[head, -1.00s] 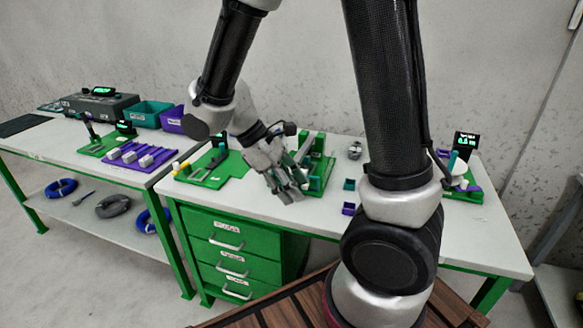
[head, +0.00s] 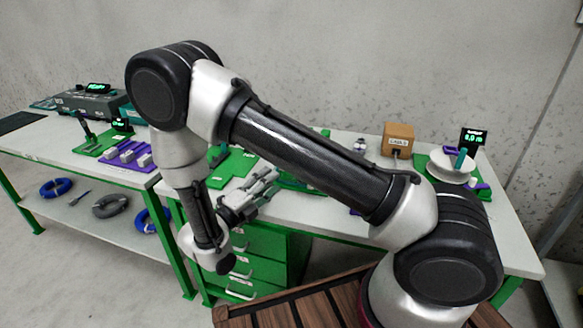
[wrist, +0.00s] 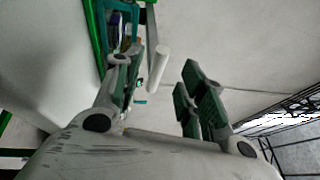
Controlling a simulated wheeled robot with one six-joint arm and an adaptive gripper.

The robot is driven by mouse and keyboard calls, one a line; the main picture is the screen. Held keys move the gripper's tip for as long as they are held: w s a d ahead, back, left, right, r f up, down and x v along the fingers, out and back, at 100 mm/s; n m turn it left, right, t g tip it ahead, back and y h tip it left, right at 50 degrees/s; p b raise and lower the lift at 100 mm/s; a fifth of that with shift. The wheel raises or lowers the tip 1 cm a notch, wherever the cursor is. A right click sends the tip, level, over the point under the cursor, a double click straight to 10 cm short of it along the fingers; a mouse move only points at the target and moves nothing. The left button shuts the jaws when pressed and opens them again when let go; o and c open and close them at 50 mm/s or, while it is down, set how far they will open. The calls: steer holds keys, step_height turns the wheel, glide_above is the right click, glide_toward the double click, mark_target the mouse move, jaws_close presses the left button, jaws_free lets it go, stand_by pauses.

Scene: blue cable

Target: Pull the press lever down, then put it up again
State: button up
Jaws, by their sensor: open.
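My gripper (head: 266,184) is over the front part of the right table, left of the press, with my arm folded across the head view. In the wrist view my gripper (wrist: 160,80) is open, with dark green pads. A pale cylindrical bar (wrist: 158,65), apparently the handle of the press lever, shows in the gap between the fingers, nearer the left finger. Whether it touches a finger I cannot tell. In the head view the press is mostly hidden behind my arm; only part of its green base (head: 290,183) shows.
A green board (head: 232,164) lies left of the press. A brown box (head: 397,140) and a spool station with a white disc (head: 452,166) stand to the right. Green drawers (head: 262,262) are below the table. Another table (head: 60,140) with tools is at left.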

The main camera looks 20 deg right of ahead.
steer(key=shift+w+d+r, duration=0.1)
steer(key=shift+d, duration=0.1)
steer(key=x, duration=0.7)
steer(key=shift+d, duration=0.2)
jaws_close()
